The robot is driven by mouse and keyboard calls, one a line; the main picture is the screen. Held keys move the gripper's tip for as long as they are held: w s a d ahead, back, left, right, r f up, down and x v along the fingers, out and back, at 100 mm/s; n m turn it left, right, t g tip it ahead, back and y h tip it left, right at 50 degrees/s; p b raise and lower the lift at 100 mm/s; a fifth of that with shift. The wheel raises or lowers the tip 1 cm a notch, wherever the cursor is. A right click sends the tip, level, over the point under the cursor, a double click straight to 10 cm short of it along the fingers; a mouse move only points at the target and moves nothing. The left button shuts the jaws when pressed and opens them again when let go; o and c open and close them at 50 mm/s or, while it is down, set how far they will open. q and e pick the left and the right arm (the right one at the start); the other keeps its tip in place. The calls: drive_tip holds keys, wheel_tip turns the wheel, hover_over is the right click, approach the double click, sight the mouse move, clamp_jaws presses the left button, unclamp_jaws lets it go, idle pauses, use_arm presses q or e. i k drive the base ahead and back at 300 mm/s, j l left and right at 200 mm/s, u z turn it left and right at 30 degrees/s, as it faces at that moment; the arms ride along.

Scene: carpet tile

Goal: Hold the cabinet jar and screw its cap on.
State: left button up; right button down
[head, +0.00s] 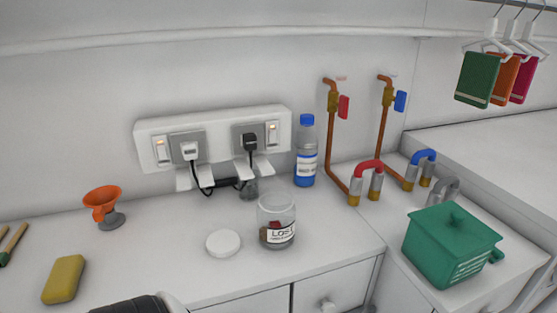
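A clear glass jar (277,210) stands upright and uncapped on the white cabinet top. It has a white label with dark letters and some small dark red and brown contents at the bottom. A round white cap (223,243) lies flat on the cabinet top just left of the jar, apart from it. A black and white part, apparently of my own arm, shows at the bottom edge left of centre. Neither gripper's fingers are in view.
A blue-capped bottle (305,155) stands behind the jar, near copper pipes (332,140). A plugged-in socket panel (215,135) is on the wall. An orange horn (103,203) and yellow sponge (64,279) are left. A green box (450,245) is right. The top left of the cap is clear.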

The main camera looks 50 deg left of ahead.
sight(276, 210)
drive_tip(key=u, duration=1.6)
